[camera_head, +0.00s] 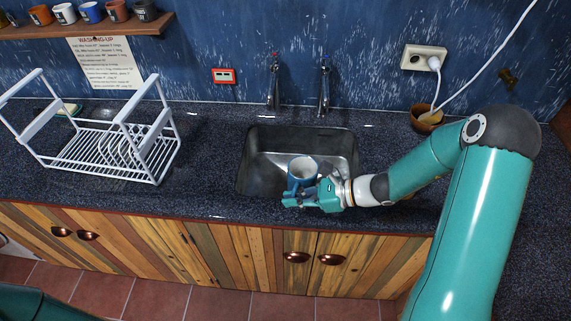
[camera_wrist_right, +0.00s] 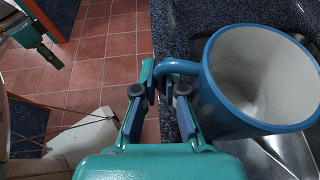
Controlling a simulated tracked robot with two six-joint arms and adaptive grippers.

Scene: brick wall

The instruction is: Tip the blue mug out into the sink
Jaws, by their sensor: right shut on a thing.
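The blue mug (camera_head: 301,172) has a pale inside and is held roughly upright over the front part of the metal sink (camera_head: 252,165). My right gripper (camera_head: 300,200) is on its near side. In the right wrist view the mug (camera_wrist_right: 222,85) is large at the right, its open mouth showing a whitish inside; I cannot make out any liquid. My right gripper's fingers (camera_wrist_right: 160,92) are shut on its handle. A teal part at the top left of that view may be my left gripper (camera_wrist_right: 35,35); its jaws are not clear.
Two taps (camera_head: 324,85) stand behind the sink. A white dish rack (camera_head: 95,160) is on the counter at left. A wooden bowl (camera_head: 426,120) and a plugged socket (camera_head: 424,58) are at right. A shelf (camera_head: 90,27) holds several mugs. Counter between rack and sink is clear.

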